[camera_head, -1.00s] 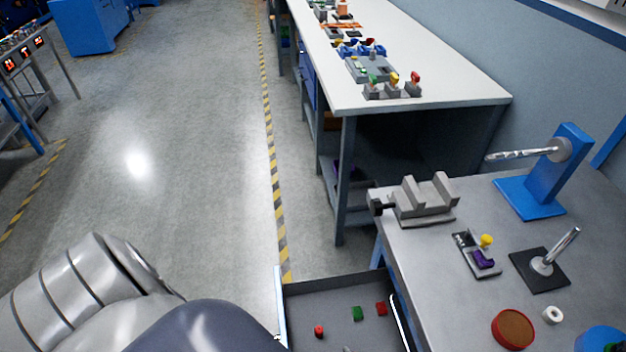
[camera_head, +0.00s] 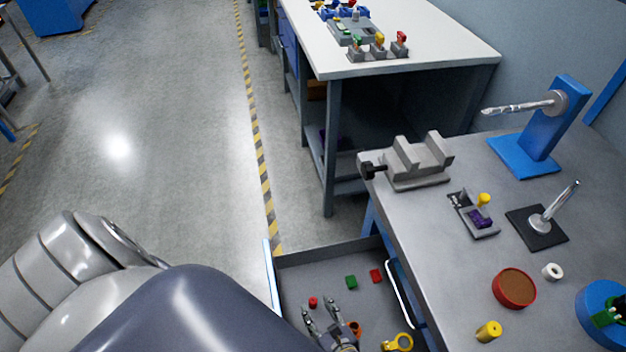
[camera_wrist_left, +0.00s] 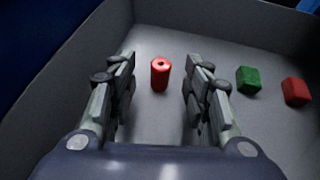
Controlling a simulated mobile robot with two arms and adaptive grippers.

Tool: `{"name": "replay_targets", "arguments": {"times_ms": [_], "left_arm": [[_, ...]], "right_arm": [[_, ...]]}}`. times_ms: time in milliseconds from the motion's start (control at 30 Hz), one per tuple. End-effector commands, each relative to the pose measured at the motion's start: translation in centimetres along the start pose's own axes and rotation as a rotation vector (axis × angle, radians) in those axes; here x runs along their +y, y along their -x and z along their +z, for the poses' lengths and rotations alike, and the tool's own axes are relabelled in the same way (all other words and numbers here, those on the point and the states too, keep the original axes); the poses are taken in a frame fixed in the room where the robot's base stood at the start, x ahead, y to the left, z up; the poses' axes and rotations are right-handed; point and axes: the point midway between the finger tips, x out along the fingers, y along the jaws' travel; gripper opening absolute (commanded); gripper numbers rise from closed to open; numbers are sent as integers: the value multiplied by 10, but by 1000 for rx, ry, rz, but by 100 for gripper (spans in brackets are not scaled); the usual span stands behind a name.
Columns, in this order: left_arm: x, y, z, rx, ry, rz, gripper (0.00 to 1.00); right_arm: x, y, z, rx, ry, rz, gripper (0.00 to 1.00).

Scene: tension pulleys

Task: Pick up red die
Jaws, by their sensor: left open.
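The red die (camera_head: 376,276) lies on the floor of an open grey drawer (camera_head: 335,258), to the right of a green die (camera_head: 351,282). In the left wrist view the red die (camera_wrist_left: 296,92) is at the far right, outside my fingers. My left gripper (camera_head: 319,308) is open and empty inside the drawer area, left of and nearer than the red die. A red cylinder (camera_wrist_left: 160,74) with a hole in its top stands upright between the finger lines, just beyond the tips. My right gripper is not in view.
The drawer walls surround the dice, with a white handle (camera_head: 399,293) on the right. An orange part (camera_head: 354,328) and a yellow ring-like part (camera_head: 398,342) are near my gripper. A workbench (camera_head: 440,230) with a vise (camera_head: 418,160) stands to the right.

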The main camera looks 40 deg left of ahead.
Motion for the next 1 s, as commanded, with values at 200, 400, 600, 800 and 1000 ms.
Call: {"name": "replay_targets", "arguments": {"times_ms": [200, 400, 600, 800, 1000], "left_arm": [[-1, -28, -2, -1, 0, 0, 45], [-1, -32, -2, 1, 0, -1, 45], [-1, -31, -2, 1, 0, -1, 18], [-1, -31, -2, 1, -1, -1, 0], [-1, -31, -1, 1, -1, 0, 0]], "right_arm": [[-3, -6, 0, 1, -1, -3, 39], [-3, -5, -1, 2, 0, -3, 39], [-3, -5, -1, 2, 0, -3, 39], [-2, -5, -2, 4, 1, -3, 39], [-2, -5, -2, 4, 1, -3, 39]]}}
